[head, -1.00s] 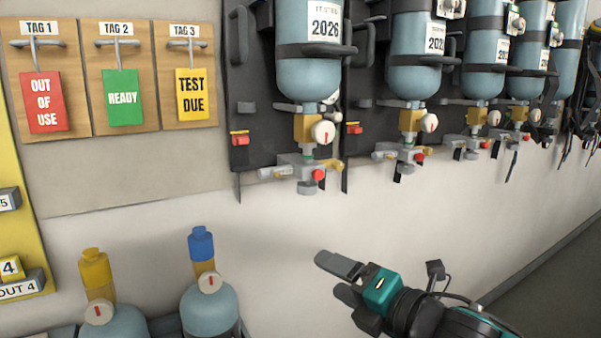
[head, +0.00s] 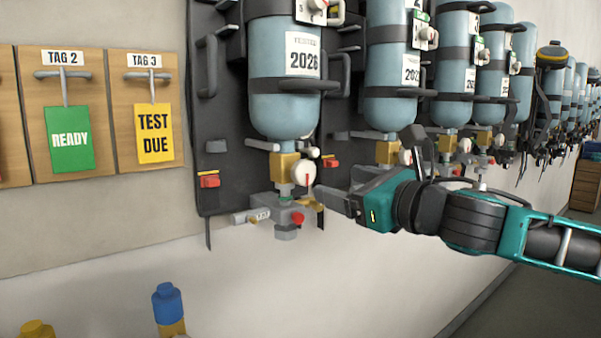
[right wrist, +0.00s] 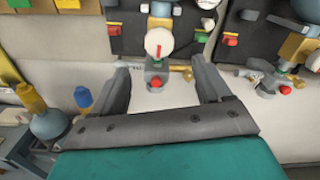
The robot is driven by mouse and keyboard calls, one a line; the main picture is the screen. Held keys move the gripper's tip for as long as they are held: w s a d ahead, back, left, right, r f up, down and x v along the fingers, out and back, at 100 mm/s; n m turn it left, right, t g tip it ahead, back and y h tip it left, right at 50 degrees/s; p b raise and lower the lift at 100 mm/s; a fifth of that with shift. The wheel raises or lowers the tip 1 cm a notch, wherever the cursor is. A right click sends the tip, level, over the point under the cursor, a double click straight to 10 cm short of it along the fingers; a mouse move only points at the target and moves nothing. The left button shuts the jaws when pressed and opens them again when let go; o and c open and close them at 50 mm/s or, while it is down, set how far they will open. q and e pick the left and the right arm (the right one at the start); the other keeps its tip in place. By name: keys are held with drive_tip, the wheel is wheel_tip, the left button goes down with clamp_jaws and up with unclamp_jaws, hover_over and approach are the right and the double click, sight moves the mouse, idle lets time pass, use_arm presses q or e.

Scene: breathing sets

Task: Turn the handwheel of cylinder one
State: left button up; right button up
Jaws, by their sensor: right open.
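The nearest blue-grey cylinder (head: 282,95) hangs upside down on a dark backplate, labelled 2026. Below it are a brass valve block (head: 284,170), a white round dial (head: 305,173) with a red mark, and a grey fitting with a red knob (head: 297,217). I cannot tell for certain which part is the handwheel. My right gripper (head: 330,200) is open and empty just right of this valve. In the right wrist view, the dial (right wrist: 159,42) and the red knob (right wrist: 156,83) show between the spread fingers, apart from them. My left gripper is not in view.
More hung cylinders (head: 393,85) with valves line the wall to the right, partly behind my right arm. Tag boards (head: 150,80) hang at the left. A blue-capped bottle (head: 168,305) stands below left. The wall beneath the valve is bare.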

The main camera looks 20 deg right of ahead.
sight(307, 174)
drive_tip(key=x, duration=1.1)
drive_tip(key=shift+w, duration=0.1)
drive_tip(key=shift+c, duration=0.2)
drive_tip(key=c, duration=1)
